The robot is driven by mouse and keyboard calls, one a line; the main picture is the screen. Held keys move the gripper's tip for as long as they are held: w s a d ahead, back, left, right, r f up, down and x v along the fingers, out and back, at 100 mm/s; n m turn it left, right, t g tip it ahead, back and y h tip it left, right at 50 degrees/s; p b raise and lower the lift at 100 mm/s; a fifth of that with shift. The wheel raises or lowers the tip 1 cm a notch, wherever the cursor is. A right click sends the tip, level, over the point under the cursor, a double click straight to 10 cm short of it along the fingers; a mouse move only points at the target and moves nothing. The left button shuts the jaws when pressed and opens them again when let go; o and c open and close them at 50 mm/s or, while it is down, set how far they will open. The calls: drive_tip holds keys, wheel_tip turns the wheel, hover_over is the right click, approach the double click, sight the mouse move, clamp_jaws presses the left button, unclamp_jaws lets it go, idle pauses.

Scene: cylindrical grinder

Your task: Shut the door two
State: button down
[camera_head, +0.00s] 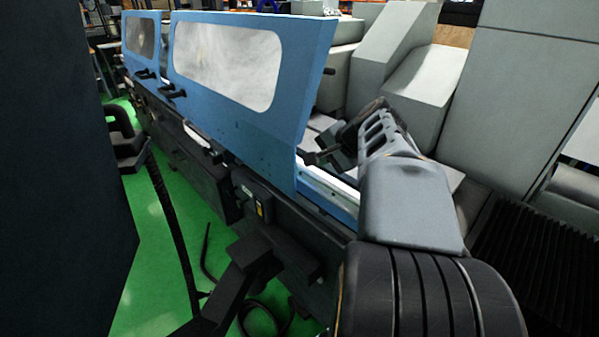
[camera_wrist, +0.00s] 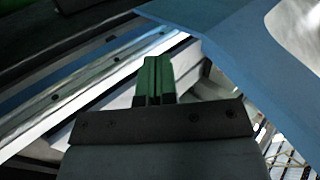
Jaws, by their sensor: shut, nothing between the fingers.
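Two blue sliding doors with windows stand in line along the machine front in the head view: a nearer, larger door (camera_head: 240,115) and a farther door (camera_head: 140,75) to its left. No label shows which is door two. My gripper (camera_head: 306,158) is beside the nearer door's right end edge, low down near the rail. In the wrist view, the green fingers of my gripper (camera_wrist: 157,72) are together with nothing between them, and the blue door (camera_wrist: 235,50) lies just beyond and to the right. Whether the fingertips touch the door cannot be told.
A pale metal rail (camera_head: 325,185) runs along the door bottoms, and its opening is uncovered right of the nearer door. It also shows in the wrist view (camera_wrist: 60,100). Dark handles (camera_head: 172,92) stick out from the doors. Grey machine housings (camera_head: 420,75) stand behind. Green floor (camera_head: 160,225) lies in front, with cables.

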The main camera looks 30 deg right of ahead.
drive_tip(key=d+m, duration=0.1)
drive_tip(key=d, duration=0.1)
drive_tip(key=p, duration=0.1)
approach(294, 161)
drive_tip(key=shift+t, duration=0.3)
drive_tip(key=w+f, duration=0.2)
drive_tip(key=f, duration=0.1)
drive_tip(key=w+a+f, duration=0.1)
drive_tip(key=shift+f, duration=0.4)
drive_tip(key=shift+w+a+f, duration=0.1)
drive_tip(key=shift+w, duration=0.55)
